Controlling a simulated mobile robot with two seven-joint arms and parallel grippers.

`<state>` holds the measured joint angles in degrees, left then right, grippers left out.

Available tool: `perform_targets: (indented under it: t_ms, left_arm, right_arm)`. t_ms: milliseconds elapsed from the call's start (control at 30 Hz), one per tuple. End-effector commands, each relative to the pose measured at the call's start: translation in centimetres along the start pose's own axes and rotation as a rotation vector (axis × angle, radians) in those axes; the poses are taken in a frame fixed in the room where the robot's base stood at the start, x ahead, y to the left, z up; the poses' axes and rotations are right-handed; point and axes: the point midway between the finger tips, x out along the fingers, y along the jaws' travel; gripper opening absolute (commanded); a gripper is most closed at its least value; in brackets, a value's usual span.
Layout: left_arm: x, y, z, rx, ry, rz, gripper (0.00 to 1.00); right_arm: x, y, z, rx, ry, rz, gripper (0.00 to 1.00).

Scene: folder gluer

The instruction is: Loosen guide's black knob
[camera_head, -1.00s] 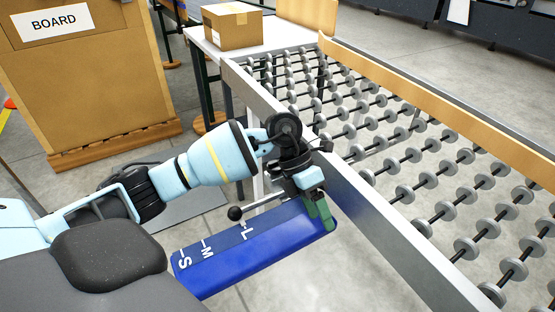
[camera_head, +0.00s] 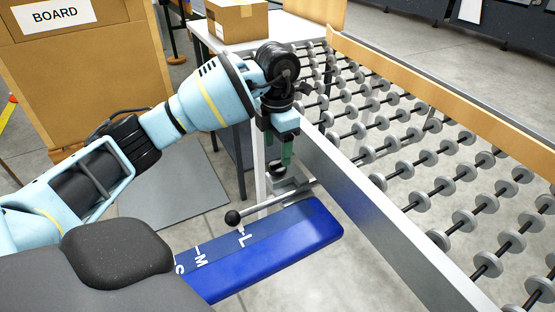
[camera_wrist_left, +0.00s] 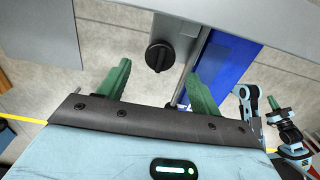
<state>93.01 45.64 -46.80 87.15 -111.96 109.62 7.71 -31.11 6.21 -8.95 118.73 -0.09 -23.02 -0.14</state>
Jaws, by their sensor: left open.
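The black knob (camera_wrist_left: 159,57) shows in the left wrist view, round with a ridge across its top, beside a grey bracket and rod. In the head view the knob (camera_head: 279,171) is partly hidden under my left gripper (camera_head: 279,150). That gripper points down above the knob, with its green fingers apart. In the wrist view the left gripper (camera_wrist_left: 160,88) is open, with the knob between its fingers' lines and apart from both. The guide's metal rod (camera_head: 274,201) ends in a black ball (camera_head: 232,217). My right gripper (camera_wrist_left: 273,103) shows small at the wrist view's right edge; its opening is unclear.
A blue plate (camera_head: 285,255) marked with L and M lies under the rod. The conveyor's grey side rail (camera_head: 365,205) runs close to the right of my left gripper, with roller wheels beyond. A carton (camera_head: 238,20) stands on a table behind.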

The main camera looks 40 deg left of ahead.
Motion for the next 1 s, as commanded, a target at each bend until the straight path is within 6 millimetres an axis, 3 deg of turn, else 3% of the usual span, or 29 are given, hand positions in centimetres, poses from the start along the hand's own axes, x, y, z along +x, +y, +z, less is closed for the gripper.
perform_targets:
  t_ms: [100,300,667,1000]
  left_arm:
    - [2.0,0.0,-0.1,0.0,0.003,-0.001,0.64]
    - [4.0,0.0,0.0,0.001,0.001,-0.001,0.64]
    - [4.5,0.0,0.0,0.001,0.0,0.0,0.64]
    - [4.5,0.0,0.0,0.001,0.0,0.0,0.23]
  right_arm:
    - [0.1,0.0,0.2,0.0,-0.003,0.0,0.0]
    - [0.2,0.1,0.3,-0.002,-0.005,0.0,0.0]
    - [0.2,0.3,0.4,-0.014,-0.007,-0.001,0.0]
    - [0.2,0.3,0.3,-0.014,-0.005,0.0,0.0]
